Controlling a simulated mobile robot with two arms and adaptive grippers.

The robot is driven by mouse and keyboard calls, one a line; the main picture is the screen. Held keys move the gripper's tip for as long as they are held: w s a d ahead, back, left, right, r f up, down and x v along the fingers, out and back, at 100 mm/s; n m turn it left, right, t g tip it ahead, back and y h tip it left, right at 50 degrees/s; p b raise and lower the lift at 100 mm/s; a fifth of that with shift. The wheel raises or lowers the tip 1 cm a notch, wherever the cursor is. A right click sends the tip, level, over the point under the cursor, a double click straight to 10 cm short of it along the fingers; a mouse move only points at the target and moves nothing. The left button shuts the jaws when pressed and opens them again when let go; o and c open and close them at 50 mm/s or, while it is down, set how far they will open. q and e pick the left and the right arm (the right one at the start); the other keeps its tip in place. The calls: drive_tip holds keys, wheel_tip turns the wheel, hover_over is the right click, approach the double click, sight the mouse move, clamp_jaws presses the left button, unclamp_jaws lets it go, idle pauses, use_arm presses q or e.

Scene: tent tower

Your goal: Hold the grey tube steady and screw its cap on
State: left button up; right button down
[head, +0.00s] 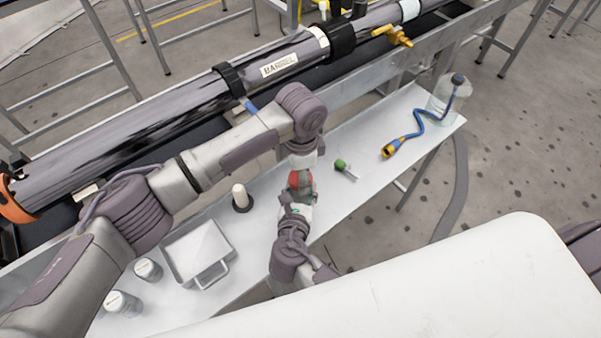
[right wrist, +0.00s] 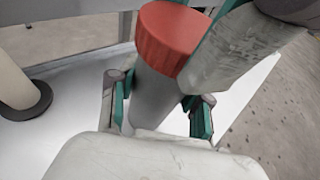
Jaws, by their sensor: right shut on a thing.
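The grey tube (right wrist: 160,97) stands roughly upright in the right wrist view, with the red cap (right wrist: 170,38) at its upper end. The cap also shows in the head view (head: 300,181). My right gripper (right wrist: 162,110) is shut on the tube below the cap, with a green-padded finger on each side. My left gripper (head: 302,164) comes down from above at the cap. In the wrist view one of its green-padded fingers lies close against the cap's right side. The other finger is not clear, so its grip cannot be told. How far the cap is threaded is hidden.
On the white bench (head: 372,135) stand a cream peg on a dark base (head: 240,197), a metal tray (head: 197,252), a small green-topped item (head: 341,165), a blue hose (head: 421,128) and a clear bottle (head: 447,103). A long barrel (head: 283,64) runs behind the bench.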

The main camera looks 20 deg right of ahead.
use_arm(q)
drive_tip(key=m, duration=0.4)
drive_tip(key=shift+m, duration=0.3)
drive_tip(key=m, duration=0.5)
drive_tip(key=shift+w+m, duration=0.1)
drive_tip(key=shift+m, duration=0.2)
drive_tip(key=o, duration=1.4)
wheel_tip(320, 180, up, 12)
